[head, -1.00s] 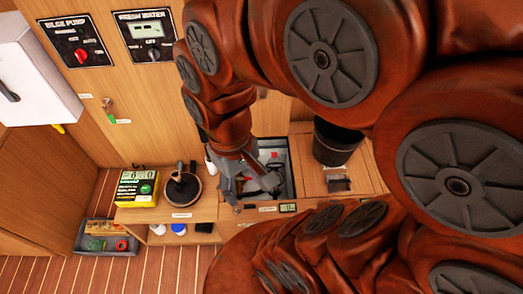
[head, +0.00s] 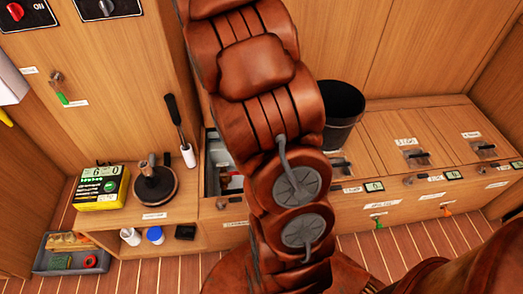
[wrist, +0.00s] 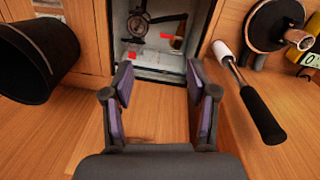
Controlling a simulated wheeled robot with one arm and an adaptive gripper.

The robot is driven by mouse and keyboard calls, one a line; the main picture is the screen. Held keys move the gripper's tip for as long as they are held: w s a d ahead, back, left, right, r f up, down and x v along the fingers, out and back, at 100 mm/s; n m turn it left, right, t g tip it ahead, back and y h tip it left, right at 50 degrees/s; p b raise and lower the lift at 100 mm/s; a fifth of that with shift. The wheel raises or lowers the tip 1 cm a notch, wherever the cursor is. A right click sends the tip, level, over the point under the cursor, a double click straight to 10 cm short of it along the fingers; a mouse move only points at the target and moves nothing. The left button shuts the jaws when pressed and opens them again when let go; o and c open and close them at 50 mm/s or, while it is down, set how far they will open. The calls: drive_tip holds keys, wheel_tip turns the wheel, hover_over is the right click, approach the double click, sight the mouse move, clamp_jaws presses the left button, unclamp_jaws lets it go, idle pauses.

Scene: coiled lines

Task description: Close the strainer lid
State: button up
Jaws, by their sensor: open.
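My gripper (wrist: 160,84) is open and empty in the wrist view, its fingers pointing at an open grey compartment (wrist: 152,73). Inside lie a dark round ring-shaped fitting (wrist: 138,24), a wooden-handled tool (wrist: 180,38) and red pieces. The ring-shaped fitting may be the strainer, but I cannot tell it or its lid for certain. In the head view my arm hides my gripper and most of the compartment (head: 212,160). A dark round piece with an upright post (head: 155,184) stands on the bench at left; it also shows in the wrist view (wrist: 270,25).
A black bucket (head: 342,112) stands on the bench right of my arm; it also shows in the wrist view (wrist: 38,58). A black-handled brush (head: 180,130) stands left of the compartment. A yellow-black box (head: 101,188) and a grey floor tray (head: 72,263) are at left.

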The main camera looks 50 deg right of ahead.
drive_tip(key=w+d+f+b, duration=0.2)
drive_tip(key=d+f+b, duration=0.2)
drive_tip(key=d+f, duration=0.3)
drive_tip(key=w+d+f+m+b, duration=0.1)
drive_tip(key=d+f+b, duration=0.4)
drive_tip(key=f, duration=0.8)
drive_tip(key=w+d+f+m+t+b, duration=0.1)
drive_tip(key=w+d+f+b, duration=0.2)
drive_tip(key=d+f+b, duration=0.2)
drive_tip(key=shift+w+d+f, duration=0.1)
drive_tip(key=shift+d+f, duration=0.5)
drive_tip(key=shift+f, duration=0.25)
drive_tip(key=shift+w+d+f, duration=0.1)
drive_tip(key=shift+d+f, duration=0.5)
drive_tip(key=shift+f, duration=0.3)
drive_tip(key=shift+d+f, duration=0.6)
drive_tip(key=shift+f, duration=0.25)
drive_tip(key=shift+f+b, duration=1.3)
drive_tip(key=shift+f, duration=2.55)
clamp_jaws()
